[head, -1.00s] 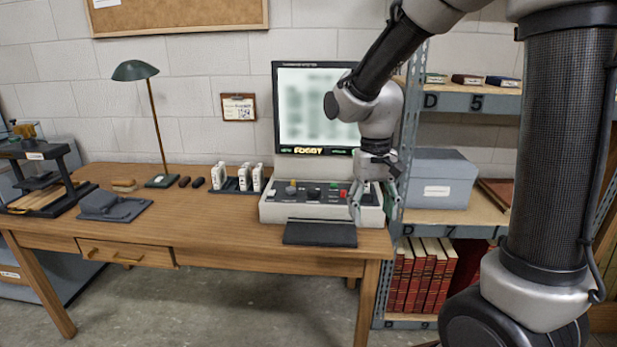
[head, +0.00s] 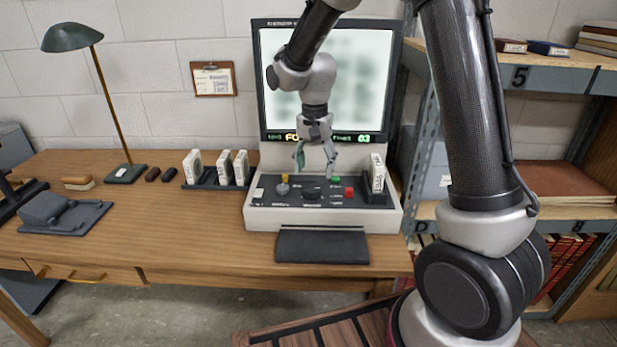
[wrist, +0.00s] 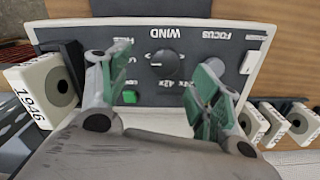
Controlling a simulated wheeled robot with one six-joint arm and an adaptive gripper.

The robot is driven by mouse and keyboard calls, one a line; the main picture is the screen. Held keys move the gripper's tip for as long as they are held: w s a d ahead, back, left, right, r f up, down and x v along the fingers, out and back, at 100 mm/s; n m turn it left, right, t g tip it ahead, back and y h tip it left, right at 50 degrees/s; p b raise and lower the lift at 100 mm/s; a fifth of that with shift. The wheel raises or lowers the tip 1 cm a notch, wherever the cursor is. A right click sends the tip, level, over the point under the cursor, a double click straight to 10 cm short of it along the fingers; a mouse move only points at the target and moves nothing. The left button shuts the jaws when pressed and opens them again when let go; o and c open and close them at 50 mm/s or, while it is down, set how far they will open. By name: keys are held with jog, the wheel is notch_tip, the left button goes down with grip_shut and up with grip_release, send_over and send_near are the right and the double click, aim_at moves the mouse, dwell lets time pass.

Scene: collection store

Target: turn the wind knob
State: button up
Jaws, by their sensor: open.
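The wind knob (wrist: 163,62) is a round black knob on the dark control panel of the reader (head: 258,217), under the label WIND in the wrist view. In the head view the wind knob (head: 311,190) sits mid-panel. My gripper (head: 315,168) is open and empty, pointing down above the panel. In the wrist view my gripper (wrist: 166,62) has its green-padded fingers on either side of the wind knob, apart from it. The height left between fingertips and knob is hard to tell. The reader's screen (head: 375,75) is blurred.
Beside the wind knob are a grey knob (head: 282,188), a red button (head: 349,193) and a green button (wrist: 130,96). A box marked 1946 (wrist: 28,90) stands at the panel's end. Several white boxes (head: 241,168) stand left of the reader. Shelving (head: 545,78) is at the right.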

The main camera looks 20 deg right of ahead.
aim_at(312, 188)
jog(key=shift+w+a+r+m, duration=0.1)
jog(key=shift+w+m, duration=0.2)
jog(key=shift+w, duration=0.35)
jog(key=shift+w+m, duration=0.1)
jog(key=shift+m, duration=0.7)
notch_tip(312, 188, down, 8)
jog(key=shift+r, duration=0.1)
jog(key=c, duration=1)
